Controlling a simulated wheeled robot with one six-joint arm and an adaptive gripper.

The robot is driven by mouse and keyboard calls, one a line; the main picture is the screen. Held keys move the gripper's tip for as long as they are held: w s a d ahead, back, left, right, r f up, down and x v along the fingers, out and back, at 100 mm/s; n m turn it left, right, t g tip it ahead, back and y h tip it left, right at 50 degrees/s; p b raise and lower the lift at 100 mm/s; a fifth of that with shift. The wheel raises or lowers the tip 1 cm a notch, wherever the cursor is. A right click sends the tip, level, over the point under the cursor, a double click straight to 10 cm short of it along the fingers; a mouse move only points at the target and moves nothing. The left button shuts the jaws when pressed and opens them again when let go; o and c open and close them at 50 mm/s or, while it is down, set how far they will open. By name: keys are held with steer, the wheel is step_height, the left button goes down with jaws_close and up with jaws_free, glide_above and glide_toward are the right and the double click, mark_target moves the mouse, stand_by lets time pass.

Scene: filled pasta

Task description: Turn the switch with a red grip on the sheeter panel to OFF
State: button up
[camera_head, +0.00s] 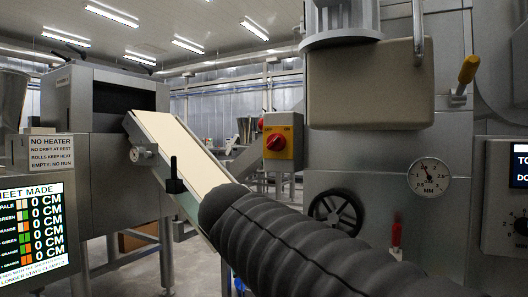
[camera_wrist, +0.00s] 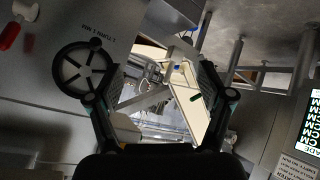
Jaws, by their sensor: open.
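Small lettering is on the plate's upper edge, too small to read surely. The grip's exact turn is hard to tell. My gripper (camera_wrist: 160,70) is open and empty in the wrist view, its two dark fingers apart. My dark ribbed arm hides it in the head view. I cannot surely make out the red grip in the wrist view; a pale yellowish block (camera_wrist: 127,128) shows beside the left finger.
A black handwheel (camera_head: 337,213), also in the wrist view (camera_wrist: 85,70), is below the switch. A red-handled lever (camera_head: 396,236), a dial (camera_head: 428,176) and a yellow-handled lever (camera_head: 467,72) are to the right. A sloping conveyor (camera_head: 185,150) lies left of the switch.

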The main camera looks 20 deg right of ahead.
steer(key=w+d+r+m+t+h+b, duration=0.1)
steer(key=w+r+m+h, duration=0.1)
steer(key=w+r, duration=0.4)
steer(key=w+d+r+m+t+h, duration=0.1)
steer(key=w+r+h, duration=0.25)
steer(key=r, duration=0.35)
steer(key=m+h+b, duration=0.1)
steer(key=m+h, duration=0.2)
steer(key=m, duration=0.1)
glide_toward(272, 143)
steer(key=p+x, duration=0.2)
steer(key=x, duration=0.8)
steer(key=shift+d, duration=0.1)
steer(key=c, duration=1.2)
